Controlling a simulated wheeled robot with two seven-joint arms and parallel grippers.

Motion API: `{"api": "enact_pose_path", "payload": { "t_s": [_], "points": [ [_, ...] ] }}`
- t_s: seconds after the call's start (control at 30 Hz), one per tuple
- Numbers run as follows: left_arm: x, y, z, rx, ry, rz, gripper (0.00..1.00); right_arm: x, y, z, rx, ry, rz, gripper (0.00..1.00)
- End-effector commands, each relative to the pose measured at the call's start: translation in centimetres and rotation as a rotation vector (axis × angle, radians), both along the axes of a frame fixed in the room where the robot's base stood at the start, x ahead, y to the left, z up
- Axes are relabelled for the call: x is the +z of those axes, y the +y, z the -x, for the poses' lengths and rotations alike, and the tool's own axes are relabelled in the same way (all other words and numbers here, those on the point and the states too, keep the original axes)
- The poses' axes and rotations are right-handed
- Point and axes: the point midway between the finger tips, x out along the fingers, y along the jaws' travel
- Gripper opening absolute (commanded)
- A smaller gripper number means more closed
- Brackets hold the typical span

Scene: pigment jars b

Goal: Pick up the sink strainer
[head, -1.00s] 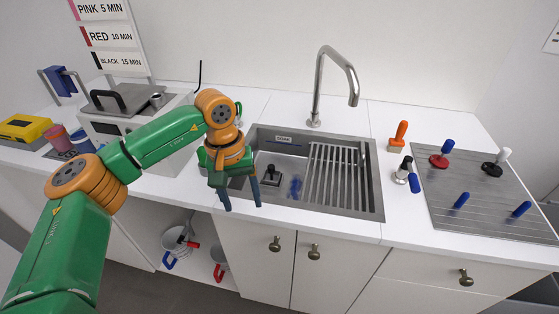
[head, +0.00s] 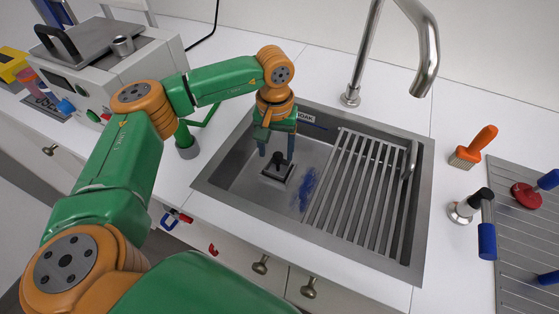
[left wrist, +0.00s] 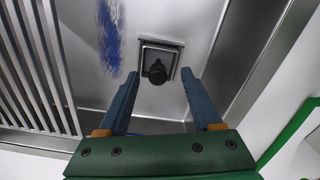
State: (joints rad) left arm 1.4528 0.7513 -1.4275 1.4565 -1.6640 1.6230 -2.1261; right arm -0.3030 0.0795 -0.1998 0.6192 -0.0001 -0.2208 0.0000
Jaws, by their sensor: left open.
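The sink strainer (head: 278,170) is a small square metal piece with a black knob, sitting on the floor of the steel sink (head: 238,165) toward its left side. In the left wrist view the strainer's black knob (left wrist: 157,72) shows ahead of the fingers, roughly between their lines. My left gripper (head: 276,153) is open and empty, pointing down above the strainer, and its blue fingers appear apart from it. The left gripper also shows in the left wrist view (left wrist: 160,90). My right gripper is not in view.
A blue smear (head: 308,188) marks the sink floor right of the strainer. A slatted metal rack (head: 357,190) covers the sink's right part. The tall faucet (head: 374,45) stands behind. An orange-handled brush (head: 473,147) lies on the counter at right.

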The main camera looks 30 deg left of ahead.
Motion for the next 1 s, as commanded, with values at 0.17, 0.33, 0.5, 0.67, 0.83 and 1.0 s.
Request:
{"api": "enact_pose_path", "payload": {
  "t_s": [0.17,0.33,0.5,0.67,0.83,1.0],
  "points": [
    [-2.6,-0.2,0.0,0.001,0.003,0.000,0.67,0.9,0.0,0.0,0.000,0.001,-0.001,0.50],
    [-3.0,-0.2,-0.1,0.001,0.001,0.000,0.67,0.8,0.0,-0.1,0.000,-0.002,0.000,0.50],
    [-2.9,-0.2,-0.1,0.001,0.001,0.000,0.34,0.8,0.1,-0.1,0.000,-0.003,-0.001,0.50],
    [-2.9,-0.2,-0.1,0.001,0.001,0.000,0.00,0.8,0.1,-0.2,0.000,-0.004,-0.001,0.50],
    [-2.9,-0.2,-0.1,0.001,0.001,0.000,0.00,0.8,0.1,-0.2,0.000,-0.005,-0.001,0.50],
    [-2.7,-0.2,-0.1,0.001,0.000,0.001,0.00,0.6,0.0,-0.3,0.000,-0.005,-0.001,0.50]
  ]
}}
